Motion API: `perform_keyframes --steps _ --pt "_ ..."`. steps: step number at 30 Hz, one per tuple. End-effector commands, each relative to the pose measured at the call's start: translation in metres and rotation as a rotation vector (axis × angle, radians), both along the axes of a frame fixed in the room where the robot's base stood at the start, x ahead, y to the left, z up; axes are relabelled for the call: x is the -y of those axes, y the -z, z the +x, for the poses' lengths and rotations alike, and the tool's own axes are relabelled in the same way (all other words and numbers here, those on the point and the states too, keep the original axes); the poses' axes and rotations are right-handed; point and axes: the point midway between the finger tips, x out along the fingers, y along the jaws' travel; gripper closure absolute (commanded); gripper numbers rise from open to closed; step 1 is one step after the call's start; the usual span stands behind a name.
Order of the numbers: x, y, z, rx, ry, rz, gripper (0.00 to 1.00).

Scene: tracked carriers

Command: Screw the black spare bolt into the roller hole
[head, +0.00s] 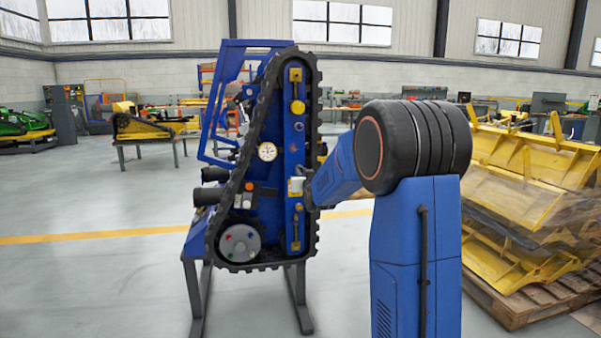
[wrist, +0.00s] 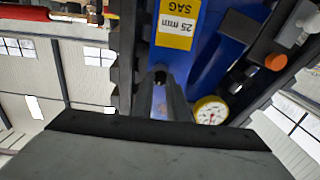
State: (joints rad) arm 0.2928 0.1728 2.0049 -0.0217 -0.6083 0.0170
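The tracked carrier (head: 312,120) stands upright on a stand, its black track around a blue frame. A grey roller disc (head: 240,243) at its lower left carries small coloured bolts; its hole is too small to make out. I cannot pick out the black spare bolt in either view. My gripper (head: 308,190) is at the middle of the blue frame, right of the white label (head: 296,186), above and right of the roller. In the wrist view its dark fingers (wrist: 162,80) lie close together before the blue frame, below the "25 mm SAG" label (wrist: 176,25).
A round gauge (head: 267,151) sits on the carrier, and also shows in the wrist view (wrist: 210,110). An orange button (wrist: 276,62) is nearby. Yellow metal parts (head: 530,190) are stacked on a wooden pallet (head: 520,305) at right.

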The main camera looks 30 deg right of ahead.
Motion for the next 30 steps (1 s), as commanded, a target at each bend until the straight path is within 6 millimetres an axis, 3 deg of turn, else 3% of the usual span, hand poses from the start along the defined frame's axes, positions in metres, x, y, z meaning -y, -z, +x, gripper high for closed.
perform_keyframes --steps 7,30 --pt "0.0000 0.0000 0.0000 0.020 0.000 0.070 1.00" --pt "0.0001 -0.0001 0.0000 0.227 -0.001 0.789 1.00"
